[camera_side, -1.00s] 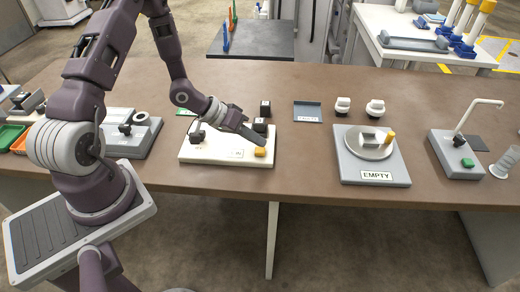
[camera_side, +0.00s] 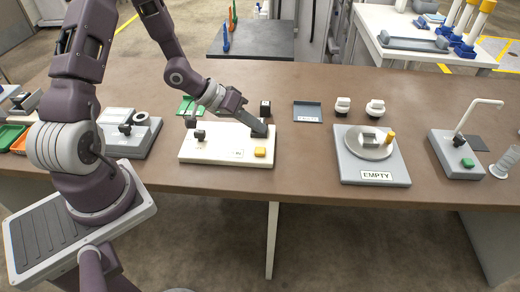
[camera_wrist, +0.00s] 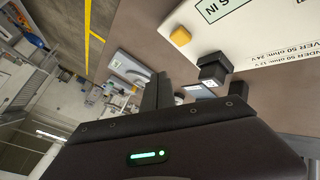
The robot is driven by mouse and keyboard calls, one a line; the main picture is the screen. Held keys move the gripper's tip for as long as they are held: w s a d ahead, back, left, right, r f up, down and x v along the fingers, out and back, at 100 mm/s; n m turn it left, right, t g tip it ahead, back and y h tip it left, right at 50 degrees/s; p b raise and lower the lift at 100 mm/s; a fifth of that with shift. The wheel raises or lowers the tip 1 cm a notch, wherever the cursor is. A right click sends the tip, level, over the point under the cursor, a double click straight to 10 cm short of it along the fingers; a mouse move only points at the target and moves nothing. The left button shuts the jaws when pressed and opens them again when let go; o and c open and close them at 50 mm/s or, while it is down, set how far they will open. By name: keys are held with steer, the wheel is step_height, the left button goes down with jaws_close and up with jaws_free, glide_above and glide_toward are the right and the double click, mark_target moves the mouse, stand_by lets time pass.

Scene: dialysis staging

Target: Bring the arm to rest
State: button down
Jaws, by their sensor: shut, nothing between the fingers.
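My arm reaches from the left over the brown bench. My gripper (camera_side: 262,131) is shut and empty, above the right part of the white board (camera_side: 215,155) in the side view. Its dark fingers (camera_wrist: 158,92) lie together in the wrist view. The board carries a yellow button (camera_side: 260,152) at its front right, also seen in the wrist view (camera_wrist: 180,36). A black block (camera_wrist: 213,68) appears beside the fingers in the wrist view. I cannot tell whether the fingertips touch anything on the board.
A small black block (camera_side: 265,107) stands behind the board. A blue-grey tray (camera_side: 307,112) and two white-topped pieces stand to the right. A grey unit labelled EMPTY (camera_side: 372,176) and a unit with a bent white pipe (camera_side: 480,117) are farther right.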

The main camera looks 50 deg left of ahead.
stand_by(0.4)
steer(key=s+a+r+m+y, duration=0.1)
steer(key=s+r+y, duration=0.15)
steer(key=r, duration=0.25)
steer(key=s+a+r+g+y, duration=0.1)
steer(key=s+r+y, duration=0.15)
steer(key=r, duration=0.25)
steer(key=s+a+r+m+y, duration=0.1)
steer(key=r+y, duration=0.2)
steer(key=r, duration=0.2)
steer(key=s+d+r+h, duration=0.1)
steer(key=s+d+r, duration=0.1)
steer(key=s, duration=0.4)
steer(key=s+d+r+h, duration=0.1)
steer(key=s+d+r, duration=0.1)
steer(key=s+d, duration=0.2)
steer(key=s+d+r+g+h, duration=0.1)
steer(key=s+d+r, duration=0.2)
steer(key=s, duration=0.5)
steer(key=shift+d, duration=0.15)
steer(key=shift+r, duration=0.15)
